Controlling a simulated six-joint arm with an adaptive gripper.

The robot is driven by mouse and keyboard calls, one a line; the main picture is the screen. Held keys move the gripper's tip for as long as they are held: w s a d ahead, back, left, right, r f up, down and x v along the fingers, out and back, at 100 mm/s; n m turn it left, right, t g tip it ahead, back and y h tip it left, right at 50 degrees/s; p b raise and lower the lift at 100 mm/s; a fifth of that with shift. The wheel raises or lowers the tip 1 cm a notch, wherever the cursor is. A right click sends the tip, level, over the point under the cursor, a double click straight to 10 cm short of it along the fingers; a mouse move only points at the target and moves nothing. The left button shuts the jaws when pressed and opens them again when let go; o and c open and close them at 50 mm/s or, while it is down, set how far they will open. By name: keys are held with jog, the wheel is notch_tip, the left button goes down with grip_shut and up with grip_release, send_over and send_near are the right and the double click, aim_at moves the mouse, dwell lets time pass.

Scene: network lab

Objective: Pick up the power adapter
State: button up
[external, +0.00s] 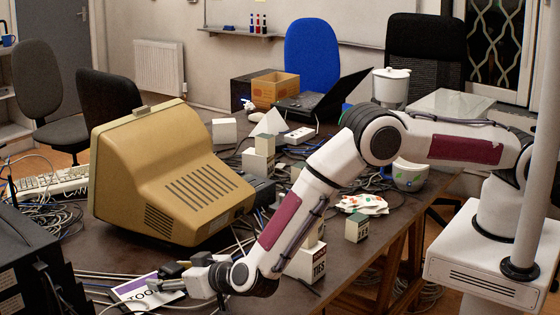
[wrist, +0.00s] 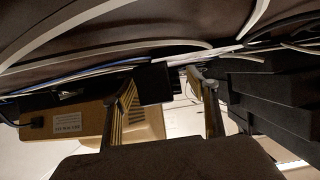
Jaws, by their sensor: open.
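My gripper (external: 188,270) is low over the front left of the table, beside the beige monitor. In the wrist view its two fingers (wrist: 166,90) stand apart. A small black block (wrist: 153,84), which looks like the power adapter, shows between the fingertips, nearer the left finger. I cannot tell if it touches that finger. In the external view a small dark shape (external: 170,270) lies at the fingertips; I cannot tell whether it is the adapter or part of a finger.
The beige monitor (external: 165,170) stands close behind my gripper. Black equipment (external: 30,265) is at the left. A paper sign (external: 148,290) and several loose cables (external: 105,280) lie around the gripper. A white box (external: 305,262) stands to the right, near my forearm.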

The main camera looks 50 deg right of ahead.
aim_at(175, 262)
dwell(0.4)
jog(key=c, duration=1.4)
jog(key=shift+r, duration=0.15)
jog(key=shift+r, duration=4.85)
